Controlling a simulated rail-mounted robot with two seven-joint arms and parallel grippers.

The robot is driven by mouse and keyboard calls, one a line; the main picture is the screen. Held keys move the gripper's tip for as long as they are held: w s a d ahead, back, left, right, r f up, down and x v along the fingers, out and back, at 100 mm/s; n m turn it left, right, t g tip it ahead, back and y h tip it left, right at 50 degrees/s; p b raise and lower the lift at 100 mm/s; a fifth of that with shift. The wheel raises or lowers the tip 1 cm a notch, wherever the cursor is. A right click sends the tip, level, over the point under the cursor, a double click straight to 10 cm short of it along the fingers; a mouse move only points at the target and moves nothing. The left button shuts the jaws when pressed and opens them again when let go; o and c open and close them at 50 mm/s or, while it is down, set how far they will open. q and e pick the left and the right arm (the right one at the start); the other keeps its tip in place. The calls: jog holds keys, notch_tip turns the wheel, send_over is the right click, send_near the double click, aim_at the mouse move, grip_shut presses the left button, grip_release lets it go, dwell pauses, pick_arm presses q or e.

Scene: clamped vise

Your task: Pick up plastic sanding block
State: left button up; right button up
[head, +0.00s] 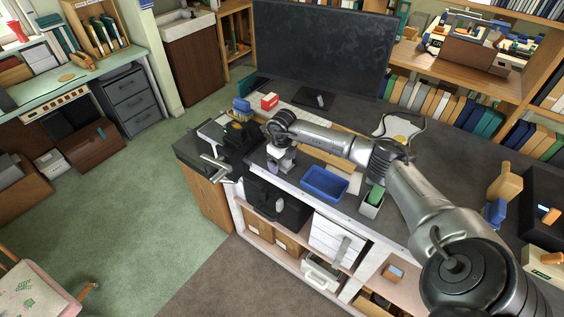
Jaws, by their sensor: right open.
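I cannot say for certain which thing is the plastic sanding block; a small blue block-like thing (242,105) sits behind the vise and is one candidate. The dark vise (238,137) is clamped at the left end of the desk, with its metal handle sticking out over the edge. My right arm reaches in from the right across the desk. My right gripper (281,168) points down near the desk's front left edge, just right of the vise. It is open, and I see nothing held in it. My left gripper is out of view.
On the desk are a blue tray (323,182), a light box with a green thing (376,197), a red and white box (269,102) and a large monitor (325,45). A wooden-looking tool (505,182) stands at right. Shelves under the desk hold boxes. Green carpet lies open at left.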

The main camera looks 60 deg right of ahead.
jog(key=shift+c, duration=0.5)
jog(key=c, duration=1)
jog(key=shift+r, duration=0.1)
jog(key=shift+r, duration=0.45)
notch_tip(320, 180, up, 2)
jog(key=shift+r+b, duration=0.25)
jog(key=shift+b, duration=0.45)
jog(key=s+d+r+b, duration=0.3)
jog(key=s+d+r, duration=0.3)
jog(key=s, duration=0.3)
jog(key=shift+s+d+r, duration=0.3)
jog(key=shift+s+r, duration=0.05)
jog(key=shift+r, duration=0.4)
